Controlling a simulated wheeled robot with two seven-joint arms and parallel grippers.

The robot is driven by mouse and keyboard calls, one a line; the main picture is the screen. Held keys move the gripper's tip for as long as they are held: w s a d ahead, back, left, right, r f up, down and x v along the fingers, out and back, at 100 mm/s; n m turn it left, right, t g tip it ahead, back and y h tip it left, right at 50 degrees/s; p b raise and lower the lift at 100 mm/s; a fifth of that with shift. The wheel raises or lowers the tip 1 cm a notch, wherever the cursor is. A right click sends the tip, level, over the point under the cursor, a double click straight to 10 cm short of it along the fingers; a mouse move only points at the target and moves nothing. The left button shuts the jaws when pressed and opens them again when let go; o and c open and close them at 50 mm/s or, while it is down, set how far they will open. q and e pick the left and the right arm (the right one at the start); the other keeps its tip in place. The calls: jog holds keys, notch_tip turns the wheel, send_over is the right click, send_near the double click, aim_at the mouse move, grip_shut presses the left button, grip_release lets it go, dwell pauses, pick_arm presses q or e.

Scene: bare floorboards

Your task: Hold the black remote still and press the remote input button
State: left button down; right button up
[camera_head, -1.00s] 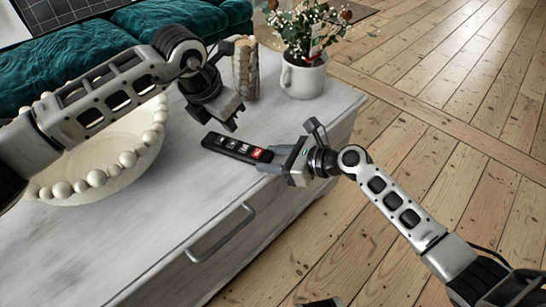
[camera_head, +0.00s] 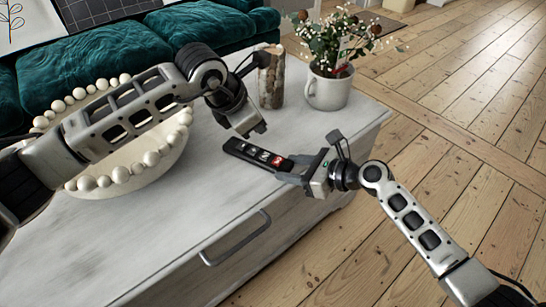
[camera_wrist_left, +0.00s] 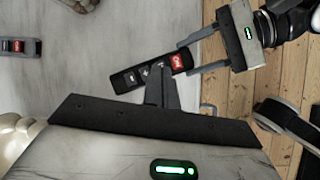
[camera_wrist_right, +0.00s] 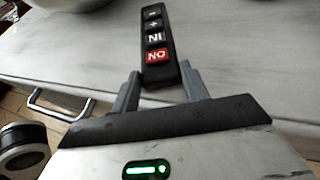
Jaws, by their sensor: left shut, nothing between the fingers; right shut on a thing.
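The black remote (camera_head: 240,148) is held out over the white cabinet top near its edge; one button is red. In the right wrist view the remote (camera_wrist_right: 167,68) has a row of buttons, with the IN button (camera_wrist_right: 155,38) beside the red one. My right gripper (camera_head: 290,172) is shut on the remote's red-button end, a finger on each side. My left gripper (camera_head: 256,131) is shut and empty, just above the remote. In the left wrist view its fingertips (camera_wrist_left: 158,66) overlap the remote (camera_wrist_left: 128,80) and partly hide the middle buttons. I cannot tell whether they touch.
A beaded bowl (camera_head: 122,175) stands behind my left arm. A wood-like cylinder (camera_head: 271,80) and a white mug of flowers (camera_head: 328,90) stand at the back. A dark object with a red part (camera_wrist_left: 20,46) lies at the left wrist view's edge. The front cabinet top is clear.

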aim_at(261, 158)
pick_arm(q)
jog(key=shift+w+d+r+m+t+h, duration=0.1)
jog(key=shift+w+r+m+t+h, duration=0.2)
jog(key=shift+m, duration=0.55)
jog(key=shift+w+d+r+m+t+h, duration=0.2)
jog(key=shift+m+t+h, duration=0.25)
jog(key=shift+m, duration=0.35)
jog(key=shift+w+d+r+m+t+h, duration=0.1)
jog(key=shift+r+m+t+h, duration=0.25)
jog(key=shift+m, duration=0.5)
jog(key=shift+f, duration=0.2)
jog(key=shift+f, duration=4.3)
jog(key=shift+f, duration=0.4)
jog(key=shift+f, duration=0.45)
jog(key=shift+r, duration=0.85)
